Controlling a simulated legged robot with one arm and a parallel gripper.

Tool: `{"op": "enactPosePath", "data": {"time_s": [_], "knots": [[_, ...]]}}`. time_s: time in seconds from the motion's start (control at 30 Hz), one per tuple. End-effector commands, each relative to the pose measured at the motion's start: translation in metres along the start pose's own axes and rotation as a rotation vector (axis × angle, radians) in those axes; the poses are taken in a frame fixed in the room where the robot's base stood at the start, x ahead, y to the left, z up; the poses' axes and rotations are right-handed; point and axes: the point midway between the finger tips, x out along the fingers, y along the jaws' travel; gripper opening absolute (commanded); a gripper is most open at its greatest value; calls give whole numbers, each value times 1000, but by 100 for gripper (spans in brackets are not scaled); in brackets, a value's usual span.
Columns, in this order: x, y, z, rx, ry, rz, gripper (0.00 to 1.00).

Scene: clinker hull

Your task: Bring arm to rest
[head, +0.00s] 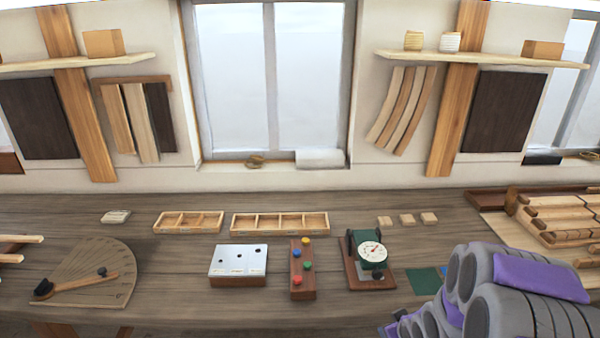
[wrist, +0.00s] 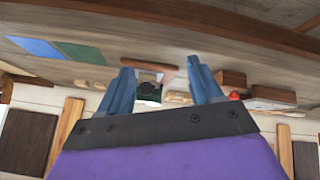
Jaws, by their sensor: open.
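My gripper (wrist: 160,66) shows in the wrist view as two blue fingers set wide apart, with nothing between their tips. The fingers point toward the bench, which looks upside down in this view. The dial gauge with a dark green body (wrist: 148,92) appears beyond and between the fingers, apart from them. In the head view my grey and purple arm fills the lower right, over the bench's right part; its fingers cannot be made out there.
The wooden bench (head: 180,270) carries the dial gauge (head: 372,252), a peg block (head: 302,268), a metal-topped block (head: 238,262), two divided trays (head: 280,223) and a protractor board (head: 90,270). A green square (head: 424,281) lies beside my arm. Stacked wood (head: 560,220) is at right.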

Motion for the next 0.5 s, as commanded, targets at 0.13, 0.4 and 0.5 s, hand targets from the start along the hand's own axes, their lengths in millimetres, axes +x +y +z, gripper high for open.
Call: {"op": "enactPosePath", "data": {"time_s": [0.13, 0.4, 0.5], "knots": [[-39, -6, 5, 33, -128, 18, 65], [-123, -36, 28, 148, -358, 20, 65], [-157, -54, 39, 196, -436, 8, 65]]}}
